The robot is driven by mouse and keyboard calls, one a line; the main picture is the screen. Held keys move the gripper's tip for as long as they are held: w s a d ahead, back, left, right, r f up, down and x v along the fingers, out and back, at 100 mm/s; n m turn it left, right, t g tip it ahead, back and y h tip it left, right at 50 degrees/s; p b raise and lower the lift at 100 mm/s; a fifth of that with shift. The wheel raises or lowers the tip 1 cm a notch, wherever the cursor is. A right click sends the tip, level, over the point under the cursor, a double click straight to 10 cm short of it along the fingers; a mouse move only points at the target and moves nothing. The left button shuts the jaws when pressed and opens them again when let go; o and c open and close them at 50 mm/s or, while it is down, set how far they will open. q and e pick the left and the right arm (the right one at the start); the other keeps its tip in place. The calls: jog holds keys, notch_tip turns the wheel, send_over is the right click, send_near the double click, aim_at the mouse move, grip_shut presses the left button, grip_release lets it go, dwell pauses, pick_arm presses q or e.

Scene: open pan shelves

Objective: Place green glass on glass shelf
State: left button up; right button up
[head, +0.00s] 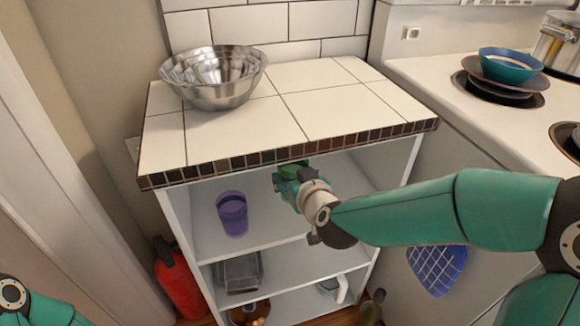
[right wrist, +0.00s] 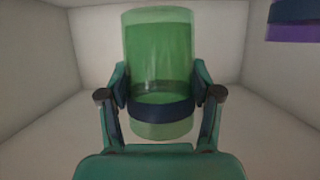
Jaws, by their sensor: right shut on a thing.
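The green glass (right wrist: 158,60) is see-through and stands between the fingers of my right gripper (right wrist: 160,98) in the right wrist view. The gripper is shut on it, with a dark blue band across its lower part. In the head view my right gripper (head: 296,178) reaches into the top compartment of the open shelf unit (head: 205,222), and the glass (head: 290,171) is mostly hidden by it. A purple glass (head: 232,213) stands on that same shelf to the left. I cannot tell whether the green glass touches the shelf. My left gripper is out of view.
Metal bowls (head: 214,78) sit on the tiled counter above. A glass dish (head: 239,271) is on the shelf below. A red fire extinguisher (head: 178,280) stands left of the unit, and a stove with a bowl (head: 510,66) is at right. Shelf space around the purple glass is free.

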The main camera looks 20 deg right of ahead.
jog(key=shift+d+f, duration=0.1)
jog(key=shift+d, duration=0.05)
jog(key=shift+f+b, duration=0.9)
jog(key=shift+b, duration=0.15)
notch_tip(320, 180, down, 5)
jog(key=b, duration=0.4)
jog(key=shift+r+b, duration=0.2)
jog(key=shift+b, duration=0.15)
jog(key=shift+f+b, duration=0.45)
jog(key=shift+f, duration=0.1)
jog(key=o, duration=1.5)
jog(key=shift+s, duration=0.1)
